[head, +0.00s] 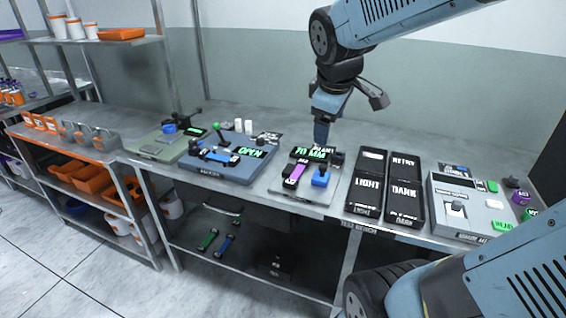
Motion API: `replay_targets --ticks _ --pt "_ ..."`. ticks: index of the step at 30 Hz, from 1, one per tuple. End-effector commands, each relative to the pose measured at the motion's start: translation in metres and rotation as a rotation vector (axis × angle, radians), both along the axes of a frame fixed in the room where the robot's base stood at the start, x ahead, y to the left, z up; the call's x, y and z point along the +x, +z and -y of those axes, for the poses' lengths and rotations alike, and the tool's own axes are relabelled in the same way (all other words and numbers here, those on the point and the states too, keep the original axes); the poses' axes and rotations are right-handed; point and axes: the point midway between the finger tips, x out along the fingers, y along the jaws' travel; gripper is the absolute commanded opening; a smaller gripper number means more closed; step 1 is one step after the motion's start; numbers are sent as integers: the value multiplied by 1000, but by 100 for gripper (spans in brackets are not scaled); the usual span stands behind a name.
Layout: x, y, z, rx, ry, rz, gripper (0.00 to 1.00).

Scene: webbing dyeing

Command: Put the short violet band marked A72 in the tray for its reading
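A short violet band (296,172) with dark ends lies on a light grey measuring device (310,196) at the middle of the bench. Its marking is too small to read. The device's green display (311,153) seems to read 70 MM, and a blue block sits at its right. Two black trays stand just right of it, the left one (364,190) labelled LIGHT and the right one (405,205) labelled DARK. A RETRY label shows at the back of the right one. My gripper (321,138) points down just behind the display, apart from the band. Its fingers are too small to tell their opening.
A blue-grey device (235,168) with a green OPEN display and a blue band stands to the left. A green-grey unit (160,150) is further left. A grey box (455,215) with buttons stands right of the trays. The bench behind is mostly clear.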

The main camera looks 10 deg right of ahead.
Motion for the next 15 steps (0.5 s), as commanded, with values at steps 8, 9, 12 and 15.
replay_targets --ticks 8,9,12,15 --pt "75 -33 2 -289 537 -159 79" --pt "85 -39 2 -326 618 -181 79" --pt "110 -56 1 -412 822 -238 79" --pt "135 -74 -1 -491 1029 -290 79"
